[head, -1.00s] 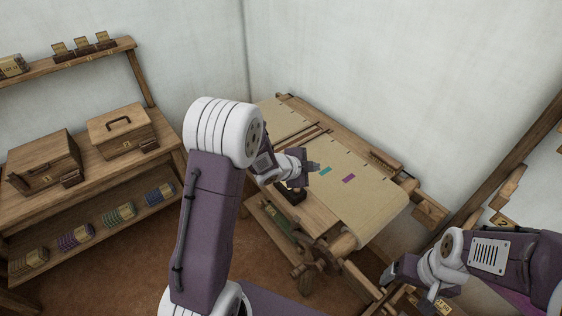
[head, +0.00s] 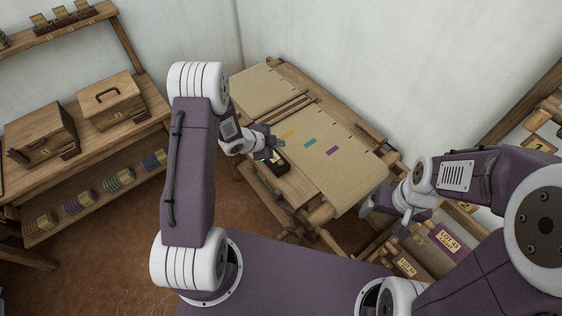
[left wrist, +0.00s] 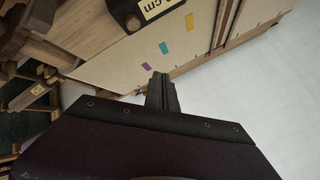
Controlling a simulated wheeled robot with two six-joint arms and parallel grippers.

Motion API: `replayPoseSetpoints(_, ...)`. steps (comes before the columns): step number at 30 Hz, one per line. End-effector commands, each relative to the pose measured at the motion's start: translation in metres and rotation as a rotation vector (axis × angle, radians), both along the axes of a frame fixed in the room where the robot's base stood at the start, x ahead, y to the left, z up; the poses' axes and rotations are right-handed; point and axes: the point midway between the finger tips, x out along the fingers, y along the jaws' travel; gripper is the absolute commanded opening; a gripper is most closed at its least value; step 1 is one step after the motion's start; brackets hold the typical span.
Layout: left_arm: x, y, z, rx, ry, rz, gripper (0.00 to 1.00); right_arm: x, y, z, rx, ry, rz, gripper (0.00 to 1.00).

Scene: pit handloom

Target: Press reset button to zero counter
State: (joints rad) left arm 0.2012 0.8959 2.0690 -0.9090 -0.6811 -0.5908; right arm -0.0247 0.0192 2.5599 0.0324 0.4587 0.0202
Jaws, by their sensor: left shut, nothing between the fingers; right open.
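A small dark box (head: 281,166), which looks like the counter, sits at the near edge of the loom beside the cloth. In the left wrist view it is a black box (left wrist: 128,12) with a pale label ending in "cm", cut by the top edge. My right gripper (head: 385,219) is open and empty at the loom's right end.
The loom cloth (head: 345,170) carries yellow, teal and purple marks. A wooden shelf unit (head: 80,150) with boxes and spools stands at left. Labelled lots (head: 447,241) lie below my right arm. The floor (head: 110,250) between shelf and loom is clear.

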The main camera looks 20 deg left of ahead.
Motion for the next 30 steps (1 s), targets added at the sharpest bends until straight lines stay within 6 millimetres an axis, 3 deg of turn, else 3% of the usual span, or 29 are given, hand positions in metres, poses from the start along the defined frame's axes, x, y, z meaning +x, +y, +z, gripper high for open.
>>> replayPoseSetpoints(18,0.0,0.0,-0.082,0.0,-0.001,0.001,0.0,0.0,0.0,-0.07,0.0,0.0,0.0,0.84)
replayPoseSetpoints(30,0.0,0.0,-0.085,0.0,0.0,0.0,0.0,0.0,0.0,-0.071,0.0,0.0,0.0,0.84)
